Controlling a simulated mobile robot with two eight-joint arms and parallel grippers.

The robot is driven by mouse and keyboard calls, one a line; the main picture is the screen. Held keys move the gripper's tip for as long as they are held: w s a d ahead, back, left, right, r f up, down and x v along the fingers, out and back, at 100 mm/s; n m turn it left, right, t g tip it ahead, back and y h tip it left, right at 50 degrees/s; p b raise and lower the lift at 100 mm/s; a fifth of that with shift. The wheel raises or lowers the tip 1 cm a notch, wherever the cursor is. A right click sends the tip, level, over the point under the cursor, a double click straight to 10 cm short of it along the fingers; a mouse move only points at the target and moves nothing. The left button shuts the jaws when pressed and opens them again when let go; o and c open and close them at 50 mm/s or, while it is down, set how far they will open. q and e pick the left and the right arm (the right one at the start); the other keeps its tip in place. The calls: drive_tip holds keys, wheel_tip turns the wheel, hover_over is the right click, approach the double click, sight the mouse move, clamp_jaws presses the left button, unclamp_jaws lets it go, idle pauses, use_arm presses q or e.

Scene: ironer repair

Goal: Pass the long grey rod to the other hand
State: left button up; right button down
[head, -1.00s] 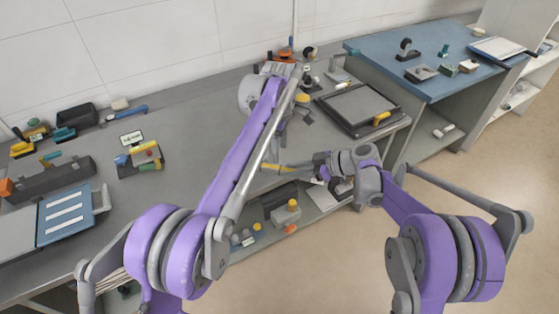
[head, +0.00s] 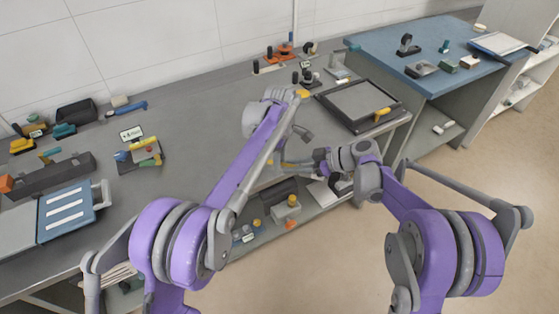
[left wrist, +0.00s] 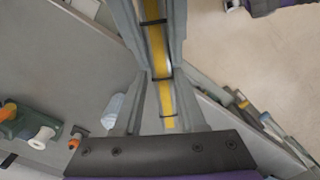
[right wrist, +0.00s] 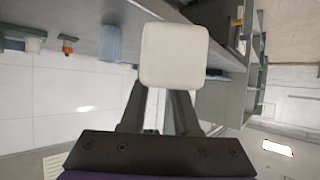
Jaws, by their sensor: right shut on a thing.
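My right gripper (right wrist: 162,100) is shut on a piece with a pale square end (right wrist: 175,55), which fills the space before its fingertips in the right wrist view. I take this piece for the long grey rod; its length behind that end is hidden. In the head view a thin yellowish piece (head: 300,163) shows just left of the right hand. In the left wrist view a yellow strip with dark bands (left wrist: 157,45) shows between the fingers of my left gripper (left wrist: 160,72). These fingers stand apart; contact cannot be told.
The grey bench (head: 200,120) runs along the wall. A black-framed tray (head: 358,103) lies at its right end, beside a blue-topped table (head: 450,65). Several small tools and a blue folder (head: 66,213) are on the left. The floor at the right is clear.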

use_arm(q)
clamp_jaws()
use_arm(e)
drive_tip(key=shift+s, duration=0.1)
drive_tip(key=c, duration=0.6)
unclamp_jaws()
drive_tip(key=shift+o, duration=0.2)
